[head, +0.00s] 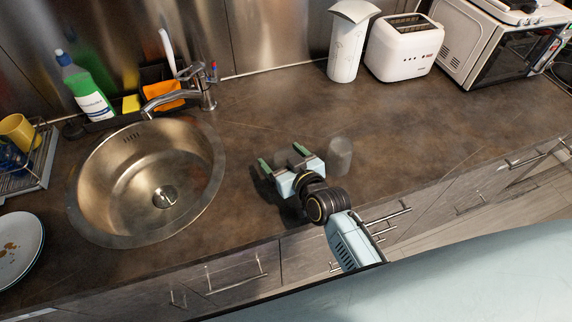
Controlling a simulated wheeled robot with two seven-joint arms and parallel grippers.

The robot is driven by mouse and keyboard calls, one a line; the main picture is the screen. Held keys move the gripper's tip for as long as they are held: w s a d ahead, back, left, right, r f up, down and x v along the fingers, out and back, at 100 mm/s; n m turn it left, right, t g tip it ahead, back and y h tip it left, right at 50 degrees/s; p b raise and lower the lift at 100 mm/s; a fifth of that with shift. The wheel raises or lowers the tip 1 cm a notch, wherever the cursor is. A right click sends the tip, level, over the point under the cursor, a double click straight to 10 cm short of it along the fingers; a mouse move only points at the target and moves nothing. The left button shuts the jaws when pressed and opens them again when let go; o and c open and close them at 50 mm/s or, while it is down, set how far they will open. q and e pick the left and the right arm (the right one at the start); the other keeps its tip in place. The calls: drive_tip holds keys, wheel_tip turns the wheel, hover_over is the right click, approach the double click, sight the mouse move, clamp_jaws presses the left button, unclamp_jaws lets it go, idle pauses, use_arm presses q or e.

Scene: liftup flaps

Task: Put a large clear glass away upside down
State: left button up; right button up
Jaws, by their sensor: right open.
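A clear glass (340,155) stands on the brown countertop, just right of my right gripper. It is faint and see-through, and I cannot tell which end is up. My right gripper (281,157) is low over the counter, between the sink and the glass. Its two green-tipped fingers are spread and point away toward the back wall, with nothing between them. The glass is beside the gripper, outside the fingers. My left gripper is not in view.
A round steel sink (120,205) with a faucet (190,92) is at left. A dish rack (32,172) and stacked plates (18,245) are at the far left. A white toaster (404,48) and microwave (490,45) stand at back right. The counter's right-middle is clear.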

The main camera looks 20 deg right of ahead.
drive_tip(key=c, duration=1.2)
drive_tip(key=shift+r, duration=0.1)
